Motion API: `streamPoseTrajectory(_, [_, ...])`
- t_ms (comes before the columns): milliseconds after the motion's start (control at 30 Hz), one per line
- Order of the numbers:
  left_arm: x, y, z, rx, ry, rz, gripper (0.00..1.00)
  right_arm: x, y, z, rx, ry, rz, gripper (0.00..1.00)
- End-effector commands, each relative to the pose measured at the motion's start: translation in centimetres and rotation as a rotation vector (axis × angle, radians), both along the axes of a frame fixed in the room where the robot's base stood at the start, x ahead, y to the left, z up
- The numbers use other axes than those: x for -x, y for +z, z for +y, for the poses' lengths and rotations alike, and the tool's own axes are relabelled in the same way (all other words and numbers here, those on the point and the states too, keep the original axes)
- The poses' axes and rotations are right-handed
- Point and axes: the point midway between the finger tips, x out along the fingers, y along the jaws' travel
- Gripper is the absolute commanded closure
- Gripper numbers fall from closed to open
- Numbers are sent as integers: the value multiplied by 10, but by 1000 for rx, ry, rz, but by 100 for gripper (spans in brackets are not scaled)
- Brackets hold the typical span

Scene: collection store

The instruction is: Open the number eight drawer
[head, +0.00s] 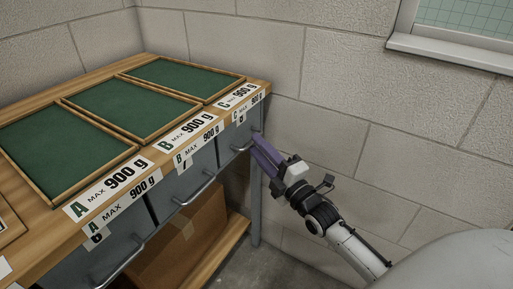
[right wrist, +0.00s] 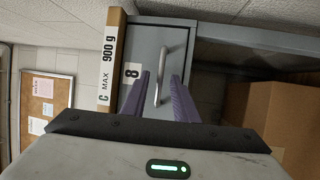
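The number eight drawer (right wrist: 150,42) is grey, with a white 8 label (right wrist: 132,72) and a bar handle (right wrist: 164,62), in the right wrist view. In the head view it is the far drawer (head: 229,142) under the C label, and it looks shut. My right gripper (head: 259,146) is at its front. In the right wrist view the purple fingers of the gripper (right wrist: 158,85) are open and spread to either side of the handle. I cannot tell whether they touch it. My left gripper is not in view.
The wooden bench top (head: 62,197) holds several green-lined trays (head: 133,105). Drawers under the A and B labels (head: 180,182) lie nearer. A cardboard box (head: 185,238) stands on the shelf below. A block wall (head: 330,85) is behind, with a window sill (head: 450,52) at upper right.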

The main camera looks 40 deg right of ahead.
Motion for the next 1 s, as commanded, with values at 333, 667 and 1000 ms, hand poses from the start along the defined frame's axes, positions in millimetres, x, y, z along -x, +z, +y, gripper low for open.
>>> streamPoseTrajectory(333, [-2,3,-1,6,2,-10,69,-15,2,0,0,1,2,73])
streamPoseTrajectory(667, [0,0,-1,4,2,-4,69,-15,2,0,0,1,1,100])
streamPoseTrajectory(1000, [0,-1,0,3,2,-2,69,-15,2,0,0,1,1,100])
